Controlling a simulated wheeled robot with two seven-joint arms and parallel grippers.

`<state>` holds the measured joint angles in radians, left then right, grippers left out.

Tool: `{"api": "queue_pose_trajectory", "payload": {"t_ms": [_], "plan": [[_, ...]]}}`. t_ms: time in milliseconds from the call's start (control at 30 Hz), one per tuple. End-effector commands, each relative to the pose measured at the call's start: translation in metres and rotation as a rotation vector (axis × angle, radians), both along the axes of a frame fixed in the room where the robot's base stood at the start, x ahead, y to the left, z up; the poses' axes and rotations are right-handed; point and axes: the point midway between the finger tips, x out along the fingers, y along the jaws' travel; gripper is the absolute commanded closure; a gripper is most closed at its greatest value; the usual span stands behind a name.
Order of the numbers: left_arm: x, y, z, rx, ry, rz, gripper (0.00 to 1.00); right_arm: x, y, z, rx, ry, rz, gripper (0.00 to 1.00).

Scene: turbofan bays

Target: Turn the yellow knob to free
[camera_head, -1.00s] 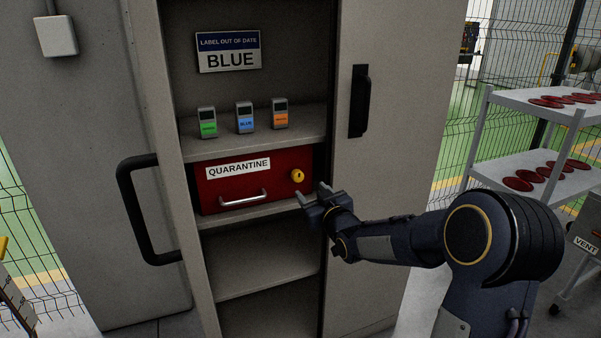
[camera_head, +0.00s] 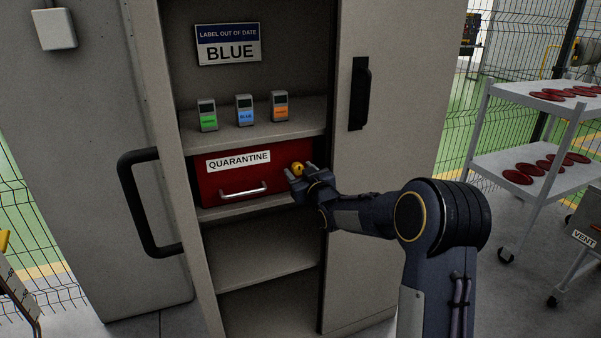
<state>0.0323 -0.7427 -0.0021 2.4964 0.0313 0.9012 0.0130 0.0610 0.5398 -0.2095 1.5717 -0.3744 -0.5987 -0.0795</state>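The yellow knob (camera_head: 297,168) is on the right side of the front of a red drawer box (camera_head: 225,182) labelled QUARANTINE, inside the open cabinet. My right gripper (camera_head: 299,171) is at the knob, with its fingertips apart on the knob's left and right. The knob's lower part is hidden by the gripper. I cannot tell whether the fingers touch it. The drawer box has a silver handle (camera_head: 243,191) and looks shut. My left gripper is not in view.
Green, blue and orange labelled devices (camera_head: 245,110) stand on the shelf above, under a BLUE sign (camera_head: 228,44). The lower shelf (camera_head: 260,262) is empty. The cabinet's right door (camera_head: 395,120) is close beside my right arm. A cart (camera_head: 535,160) with red discs stands at right.

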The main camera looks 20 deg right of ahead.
Motion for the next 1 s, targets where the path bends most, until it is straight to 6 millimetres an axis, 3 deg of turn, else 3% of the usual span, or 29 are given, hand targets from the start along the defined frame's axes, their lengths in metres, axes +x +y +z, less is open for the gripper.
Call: {"api": "queue_pose_trajectory", "payload": {"t_ms": [33, 300, 667, 1000], "plan": [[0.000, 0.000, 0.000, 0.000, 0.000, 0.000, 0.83, 0.000, 0.000, 0.000, 0.000, 0.000, 0.000, 0.58], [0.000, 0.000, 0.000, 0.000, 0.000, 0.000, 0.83, 0.000, 0.000, 0.000, 0.000, 0.000, 0.000, 0.92], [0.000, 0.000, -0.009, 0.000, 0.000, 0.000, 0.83, 0.000, 0.000, -0.002, 0.064, -0.003, -0.001, 0.92], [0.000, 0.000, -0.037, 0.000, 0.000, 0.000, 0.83, 0.000, -0.001, -0.004, 0.317, -0.021, 0.000, 0.92]]}}
